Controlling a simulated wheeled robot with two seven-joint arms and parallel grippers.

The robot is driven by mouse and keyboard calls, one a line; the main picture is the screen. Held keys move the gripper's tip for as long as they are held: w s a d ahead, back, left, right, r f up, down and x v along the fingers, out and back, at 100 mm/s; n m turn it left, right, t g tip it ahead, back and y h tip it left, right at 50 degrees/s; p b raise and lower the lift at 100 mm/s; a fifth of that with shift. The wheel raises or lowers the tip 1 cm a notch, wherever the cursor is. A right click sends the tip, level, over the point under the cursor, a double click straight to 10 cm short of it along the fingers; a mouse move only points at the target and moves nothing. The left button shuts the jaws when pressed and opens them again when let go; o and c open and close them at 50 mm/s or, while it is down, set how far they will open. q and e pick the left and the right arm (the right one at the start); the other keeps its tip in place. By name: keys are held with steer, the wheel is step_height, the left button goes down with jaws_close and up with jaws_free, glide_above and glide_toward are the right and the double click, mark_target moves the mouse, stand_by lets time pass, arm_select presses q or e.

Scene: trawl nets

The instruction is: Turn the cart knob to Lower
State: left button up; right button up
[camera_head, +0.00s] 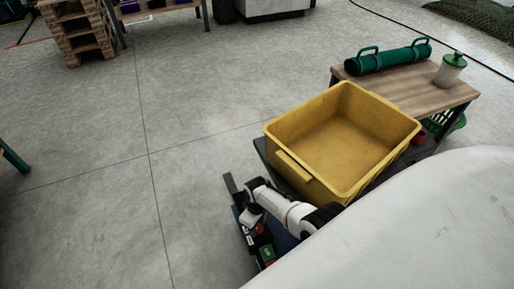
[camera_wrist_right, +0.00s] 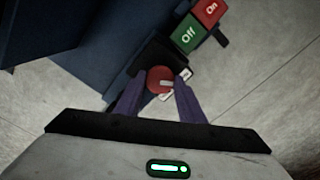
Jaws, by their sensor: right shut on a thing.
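The red round cart knob (camera_wrist_right: 158,76) is on a black mount in the right wrist view. A short white mark on it points to the right. My right gripper (camera_wrist_right: 160,87) has its two purple fingers on either side of the knob and is shut on it. White labels beside the knob are partly hidden by the fingers, and I cannot read them. My left gripper is in neither view.
A green Off block (camera_wrist_right: 187,37) and a red On block (camera_wrist_right: 209,11) sit just beyond the knob. A yellow crate (camera_head: 285,165) stands on the cart. A wooden-topped table (camera_head: 415,92) is behind it.

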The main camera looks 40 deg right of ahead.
steer(key=shift+w+n, duration=0.1)
steer(key=shift+n, duration=1)
steer(key=shift+w+r+n, duration=0.1)
steer(key=shift+r+n, duration=0.05)
steer(key=shift+n, duration=0.15)
